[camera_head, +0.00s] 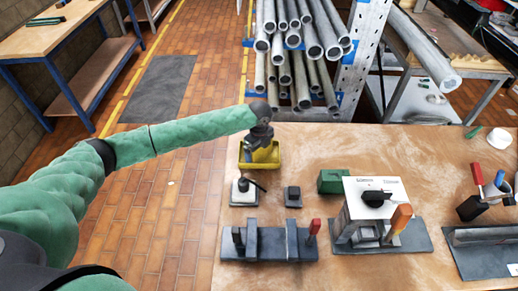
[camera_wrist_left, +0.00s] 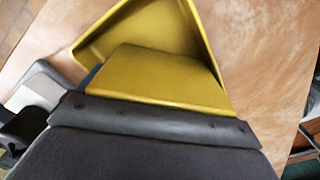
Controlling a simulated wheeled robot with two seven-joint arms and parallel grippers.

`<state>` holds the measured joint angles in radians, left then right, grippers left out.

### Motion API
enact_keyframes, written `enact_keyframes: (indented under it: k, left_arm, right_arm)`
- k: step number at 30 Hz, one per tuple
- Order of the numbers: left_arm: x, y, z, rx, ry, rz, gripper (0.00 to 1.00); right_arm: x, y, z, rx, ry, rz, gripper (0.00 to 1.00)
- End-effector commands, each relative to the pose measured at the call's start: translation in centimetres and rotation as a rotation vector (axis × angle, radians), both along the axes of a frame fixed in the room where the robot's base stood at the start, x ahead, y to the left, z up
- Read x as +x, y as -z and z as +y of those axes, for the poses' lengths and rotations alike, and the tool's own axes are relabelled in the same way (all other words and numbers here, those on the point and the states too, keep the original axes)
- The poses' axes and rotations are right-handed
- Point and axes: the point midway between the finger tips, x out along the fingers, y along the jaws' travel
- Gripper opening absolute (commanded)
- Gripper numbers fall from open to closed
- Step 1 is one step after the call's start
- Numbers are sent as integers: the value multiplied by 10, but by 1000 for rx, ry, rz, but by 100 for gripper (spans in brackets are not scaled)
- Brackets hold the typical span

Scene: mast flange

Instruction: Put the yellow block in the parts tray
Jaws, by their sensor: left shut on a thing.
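The yellow parts tray (camera_head: 261,165) stands at the left far corner of the wooden table, and its yellow rim shows at the top of the left wrist view (camera_wrist_left: 203,28). My left gripper (camera_head: 259,146) points down over the tray. In the left wrist view the gripper (camera_wrist_left: 150,112) is shut on the yellow block (camera_wrist_left: 155,82), which overlaps the tray's opening. I cannot tell whether the block touches the tray floor. In the head view the gripper hides most of the block. My right gripper is in neither view.
A small grey-white fixture (camera_head: 243,192) and a dark block (camera_head: 292,196) stand just nearer than the tray. A green box (camera_head: 332,181), a white switch box (camera_head: 376,200) and a dark clamp fixture (camera_head: 268,243) are close by. A pipe rack (camera_head: 300,60) stands behind the table.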

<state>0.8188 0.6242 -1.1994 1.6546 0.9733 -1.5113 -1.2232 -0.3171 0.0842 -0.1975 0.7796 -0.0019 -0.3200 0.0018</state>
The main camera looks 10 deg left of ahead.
Motion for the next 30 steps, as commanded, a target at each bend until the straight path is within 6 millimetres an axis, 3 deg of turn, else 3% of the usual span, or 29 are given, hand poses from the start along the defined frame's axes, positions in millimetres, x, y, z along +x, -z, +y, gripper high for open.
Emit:
enact_keyframes:
  k: [11, 12, 13, 28, 30]
  left_arm:
    - [0, 3, 0, -1, 0, -1, 53]
    - [0, 3, 0, 0, 0, 0, 97]
    - [0, 3, 0, 0, 0, 0, 100]
    - [1, -5, 0, -2, -1, -2, 100]
    - [1, -11, 0, -1, -1, -2, 100]
  right_arm:
    - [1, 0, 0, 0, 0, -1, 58]
    - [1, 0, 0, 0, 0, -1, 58]
    - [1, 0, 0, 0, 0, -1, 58]
    - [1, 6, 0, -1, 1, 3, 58]
    - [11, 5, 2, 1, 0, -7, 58]
